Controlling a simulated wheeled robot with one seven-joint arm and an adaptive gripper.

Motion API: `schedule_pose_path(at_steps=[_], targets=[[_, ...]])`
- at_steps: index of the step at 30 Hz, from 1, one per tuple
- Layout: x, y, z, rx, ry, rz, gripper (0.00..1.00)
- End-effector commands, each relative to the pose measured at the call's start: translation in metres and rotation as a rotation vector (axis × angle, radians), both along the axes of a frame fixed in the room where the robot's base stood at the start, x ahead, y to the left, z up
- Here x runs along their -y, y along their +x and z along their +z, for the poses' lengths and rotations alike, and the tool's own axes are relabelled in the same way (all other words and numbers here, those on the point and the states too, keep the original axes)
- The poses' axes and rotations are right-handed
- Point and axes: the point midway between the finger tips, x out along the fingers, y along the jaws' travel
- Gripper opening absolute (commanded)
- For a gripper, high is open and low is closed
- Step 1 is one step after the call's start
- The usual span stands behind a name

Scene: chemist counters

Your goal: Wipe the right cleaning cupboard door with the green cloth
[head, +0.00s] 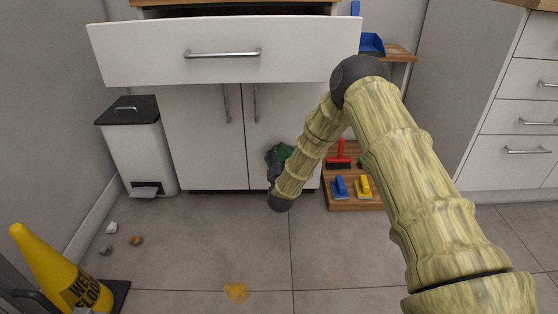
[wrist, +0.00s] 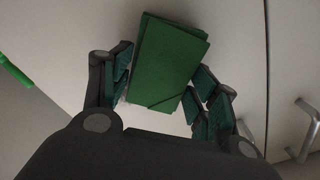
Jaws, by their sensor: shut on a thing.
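The cleaning cupboard has two white doors with upright bar handles. The right cleaning cupboard door (head: 285,112) is closed, and its lower part is partly hidden by my arm. My gripper (wrist: 163,82) is in front of this door's lower half and shut on the green cloth (wrist: 168,58), a folded block between both fingers. In the head view the cloth (head: 281,151) shows just beyond the dark gripper. In the wrist view the door's pale surface (wrist: 245,35) lies behind the cloth. I cannot tell whether the cloth touches it.
A white drawer (head: 140,58) juts out above the doors. A wooden rack (head: 352,205) with brushes stands right of the cupboard. A pedal bin (head: 138,150) is at left. A yellow wet-floor cone (head: 50,268), crumpled bits (head: 136,241) and a yellow spill (head: 237,292) are on the floor.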

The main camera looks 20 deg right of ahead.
Motion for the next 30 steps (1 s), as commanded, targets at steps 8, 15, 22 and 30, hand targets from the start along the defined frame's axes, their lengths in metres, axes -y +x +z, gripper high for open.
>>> schedule_pose_path(at_steps=[8, 15, 22, 30], targets=[[0.001, 0.004, 0.0, 0.0, 0.0, 0.0, 0.41], [0.002, 0.008, 0.0, 0.0, 0.0, 0.0, 0.41], [0.005, 0.007, 0.001, -0.001, 0.0, -0.001, 0.41], [0.02, 0.002, 0.002, -0.001, 0.0, 0.001, 0.41]])
